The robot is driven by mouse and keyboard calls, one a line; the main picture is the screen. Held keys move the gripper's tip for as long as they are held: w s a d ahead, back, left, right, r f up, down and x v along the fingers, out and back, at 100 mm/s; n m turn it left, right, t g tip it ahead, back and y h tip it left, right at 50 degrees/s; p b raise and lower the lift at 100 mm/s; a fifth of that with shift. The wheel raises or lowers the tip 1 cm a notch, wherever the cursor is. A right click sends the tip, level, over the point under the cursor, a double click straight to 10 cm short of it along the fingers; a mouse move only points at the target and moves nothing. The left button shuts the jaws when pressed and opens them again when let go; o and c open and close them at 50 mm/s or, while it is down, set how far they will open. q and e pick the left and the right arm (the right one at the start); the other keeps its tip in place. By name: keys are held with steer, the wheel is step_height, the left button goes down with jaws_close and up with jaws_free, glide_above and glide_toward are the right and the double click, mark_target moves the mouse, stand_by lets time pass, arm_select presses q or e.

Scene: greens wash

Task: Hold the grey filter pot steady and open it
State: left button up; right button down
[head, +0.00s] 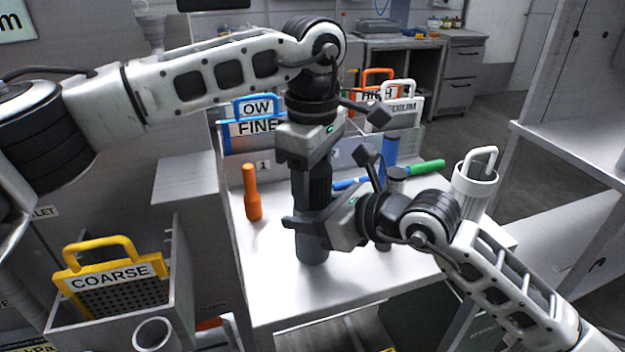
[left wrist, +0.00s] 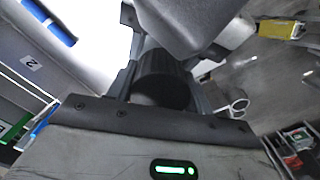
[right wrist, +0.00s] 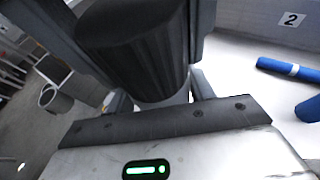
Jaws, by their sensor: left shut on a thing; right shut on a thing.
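The grey filter pot (head: 312,250) stands upright on the white table, with a dark ribbed lid (head: 311,188) at its top. My left gripper (head: 311,165) comes down from above and is shut on the lid. The lid also shows between its fingers in the left wrist view (left wrist: 163,80). My right gripper (head: 310,228) comes in from the right and is shut around the grey body below the lid. In the right wrist view the ribbed lid (right wrist: 140,50) rises just beyond my right fingers. The grippers hide parts of the pot, and I cannot tell whether lid and body are apart.
An orange bottle-shaped object (head: 251,195) stands to the left of the pot. A white handled container (head: 474,185) and a green-ended tool (head: 428,167) are to the right. Racks with FINE (head: 257,127) and MEDIUM plates stand behind. A yellow COARSE sieve (head: 112,285) sits in a bin at lower left.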

arm_select(q)
steer(key=n, duration=0.4)
steer(key=shift+n, duration=0.4)
steer(key=n, duration=0.3)
steer(key=o, duration=1.1)
